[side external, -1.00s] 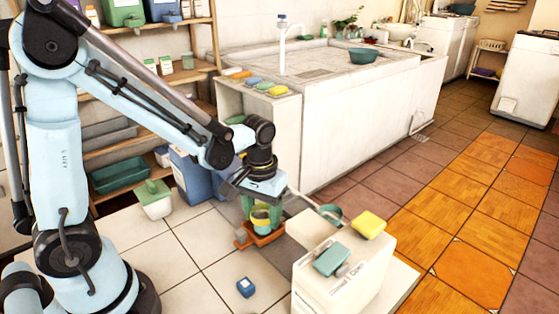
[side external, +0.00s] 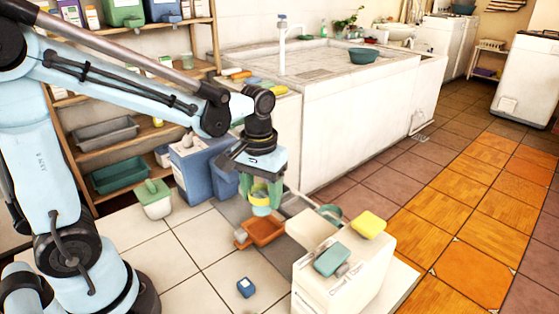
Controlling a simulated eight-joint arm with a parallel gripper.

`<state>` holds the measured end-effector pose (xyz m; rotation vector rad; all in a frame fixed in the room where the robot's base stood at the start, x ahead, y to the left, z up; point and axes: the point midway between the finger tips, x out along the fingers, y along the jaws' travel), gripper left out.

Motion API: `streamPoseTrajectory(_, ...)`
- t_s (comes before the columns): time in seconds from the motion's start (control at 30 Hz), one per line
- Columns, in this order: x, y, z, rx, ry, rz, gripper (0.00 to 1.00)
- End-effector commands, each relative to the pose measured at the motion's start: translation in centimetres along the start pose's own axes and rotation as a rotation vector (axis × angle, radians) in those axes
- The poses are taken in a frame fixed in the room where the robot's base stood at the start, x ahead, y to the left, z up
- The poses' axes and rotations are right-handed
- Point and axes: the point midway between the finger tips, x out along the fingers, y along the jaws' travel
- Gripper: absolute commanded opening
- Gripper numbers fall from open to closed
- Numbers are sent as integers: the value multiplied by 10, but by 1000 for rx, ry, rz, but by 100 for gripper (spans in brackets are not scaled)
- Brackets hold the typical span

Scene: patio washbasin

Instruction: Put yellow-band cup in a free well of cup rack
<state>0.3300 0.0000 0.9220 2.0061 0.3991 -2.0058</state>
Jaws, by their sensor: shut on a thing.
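My gripper (side external: 262,192), with green fingers pointing down, is shut on the yellow-band cup (side external: 261,210). The cup is pale teal with a yellow band and hangs upright. It is held above an orange-brown tray (side external: 266,230) on the floor, apart from it. The fingers hide part of the cup. I cannot clearly make out a cup rack or its wells. A grey thing (side external: 297,204) lies right of the tray, partly hidden by the white box, and could be part of it.
A white box (side external: 335,280) in front carries a teal sponge (side external: 331,260) and a yellow sponge (side external: 369,225). A teal round rim (side external: 329,211) shows behind it. A small blue cube (side external: 246,287) lies on the tiles. Blue bins (side external: 200,170) and the white basin (side external: 350,110) stand behind.

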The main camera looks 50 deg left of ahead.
Motion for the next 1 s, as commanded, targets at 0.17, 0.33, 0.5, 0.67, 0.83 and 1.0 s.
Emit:
streamPoseTrajectory(0.17,-25,0,0,0,0,0,26)
streamPoseTrajectory(0.33,-39,0,-1,0,0,0,26)
streamPoseTrajectory(0.5,-46,7,-17,-3,0,0,26)
streamPoseTrajectory(0.67,-49,20,-48,-9,0,0,26)
streamPoseTrajectory(0.83,-46,33,-79,-17,0,0,26)
streamPoseTrajectory(1.0,-44,41,-97,-22,0,0,26)
